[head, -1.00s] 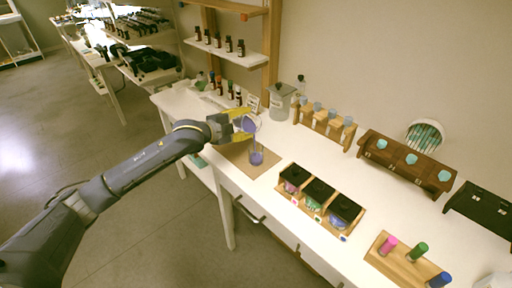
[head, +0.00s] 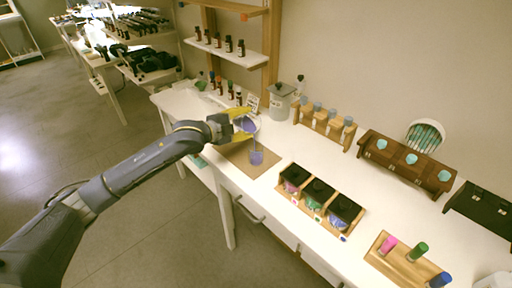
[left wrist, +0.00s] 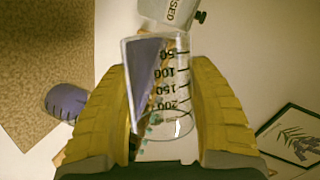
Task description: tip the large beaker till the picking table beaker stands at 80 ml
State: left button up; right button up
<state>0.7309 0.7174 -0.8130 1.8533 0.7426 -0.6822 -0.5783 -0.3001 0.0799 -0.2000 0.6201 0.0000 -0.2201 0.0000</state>
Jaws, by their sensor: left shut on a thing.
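My left gripper (head: 243,127) is shut on the large beaker (head: 250,125), a clear glass vessel with purple liquid. The left wrist view shows the large beaker (left wrist: 160,85) between the yellow fingers (left wrist: 162,115), its printed marks running from 50 to 200. It is tilted, and the purple liquid lies along one side. My right gripper is out of view.
A lidded grey jar (head: 281,102) stands behind the mat, with small dark bottles (head: 238,98) to its left. A wooden box with jars (head: 318,195) sits to the right of the mat. The white table (head: 345,170) is clear between the racks.

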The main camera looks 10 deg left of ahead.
aim_at(237, 128)
pick_arm(q)
jog(key=shift+r, duration=0.2)
dwell(1.6)
jog(key=shift+f+n+g, duration=0.5)
jog(key=shift+f+n, duration=0.2)
jog(key=shift+n, duration=0.1)
jog(key=shift+w, duration=0.1)
jog(key=shift+w+a+f+n+g+h, duration=0.2)
jog(key=shift+f+n, duration=0.1)
jog(key=shift+n, duration=0.1)
jog(key=shift+w+a+f+n+g+h, duration=0.2)
jog(key=shift+f+n, duration=0.1)
jog(key=shift+n, duration=0.1)
jog(key=shift+w+a+f+n+g+h, duration=0.15)
jog(key=shift+f+n+g+h, duration=0.15)
jog(key=shift+f+n, duration=0.25)
jog(key=shift+w+a+f+n+g+h, duration=0.1)
jog(key=shift+w+f+n+g+h, duration=0.1)
jog(key=shift+f+n+g, duration=0.3)
jog(key=shift+s, duration=0.1)
jog(key=shift+w+a+f+n+g+h, duration=0.45)
jog(key=shift+w+f+n, duration=0.15)
jog(key=shift+n, duration=0.3)
jog(key=shift+w+a+f+n+g+h, duration=0.45)
jog(key=shift+f+n, duration=0.25)
jog(key=shift+n, duration=0.15)
